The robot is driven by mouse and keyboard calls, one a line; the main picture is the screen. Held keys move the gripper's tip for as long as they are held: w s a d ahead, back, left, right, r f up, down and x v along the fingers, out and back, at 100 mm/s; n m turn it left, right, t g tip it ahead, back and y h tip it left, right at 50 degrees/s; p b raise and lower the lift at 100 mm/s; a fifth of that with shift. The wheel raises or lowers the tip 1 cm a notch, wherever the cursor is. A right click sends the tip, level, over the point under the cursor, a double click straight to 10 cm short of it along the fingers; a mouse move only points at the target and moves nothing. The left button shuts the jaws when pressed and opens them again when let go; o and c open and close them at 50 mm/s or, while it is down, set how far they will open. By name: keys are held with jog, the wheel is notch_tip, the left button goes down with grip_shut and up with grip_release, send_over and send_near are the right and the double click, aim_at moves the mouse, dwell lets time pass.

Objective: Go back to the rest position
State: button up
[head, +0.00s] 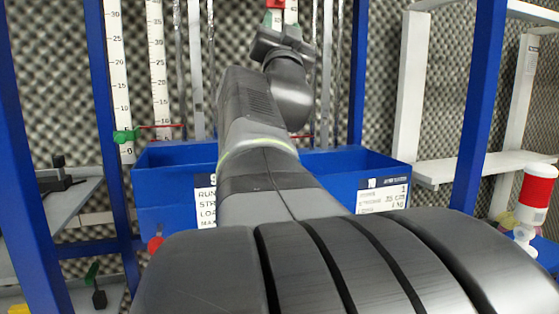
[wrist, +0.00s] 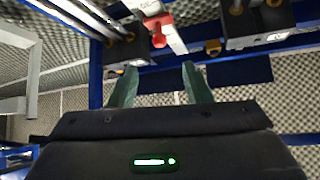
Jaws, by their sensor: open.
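In the head view my arm reaches up and away over the blue bins, and its wrist (head: 284,50) hides most of my gripper at the top of the picture. In the wrist view my gripper (wrist: 154,78) has its two dark green fingers apart, with nothing between them. Beyond the fingertips, a white scale with a red slider (wrist: 158,26) shows. I cannot tell its distance from the fingers.
Blue bins (head: 170,165) with printed labels stand behind my arm. Blue posts (head: 100,90) rise on both sides. White rulers (head: 118,75) hang at the left.

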aim_at(281, 0)
jog(key=p+x, duration=0.4)
jog(key=x, duration=0.8)
jog(key=shift+w+r+p, duration=0.25)
jog(key=shift+r+p, duration=0.05)
jog(key=shift+w+r+p, duration=0.15)
jog(key=shift+r+p, duration=0.25)
jog(key=shift+r, duration=0.1)
jog(key=shift+s+r, duration=0.15)
jog(key=shift+s, duration=0.05)
jog(key=shift+w, duration=0.1)
